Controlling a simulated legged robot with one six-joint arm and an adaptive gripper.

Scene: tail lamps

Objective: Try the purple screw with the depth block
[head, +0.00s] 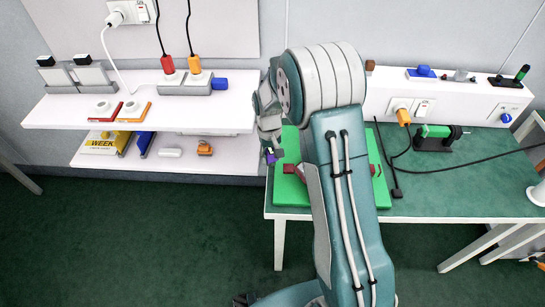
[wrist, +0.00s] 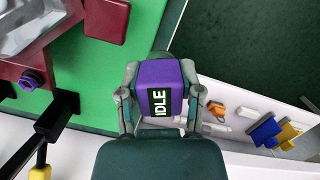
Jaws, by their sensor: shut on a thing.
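My gripper (wrist: 160,72) is shut on a purple block (wrist: 178,78) with a dark label reading "IDLE"; its fingers press on both sides. In the head view the purple block (head: 270,158) shows under my gripper, by the left edge of the green board (head: 376,194). In the wrist view a small purple ring-like part (wrist: 30,81), perhaps the purple screw, sits in a maroon piece (wrist: 12,72) at the left, apart from my gripper. I cannot tell for sure which thing is the depth block. My arm hides much of the board in the head view.
In the wrist view, a maroon square pad (wrist: 107,18) lies on the board, and a black post (wrist: 56,112) stands near my gripper. White shelves (head: 60,115) with switches and plugs stand at left. A green motor-like device (head: 436,132) is on the table at right.

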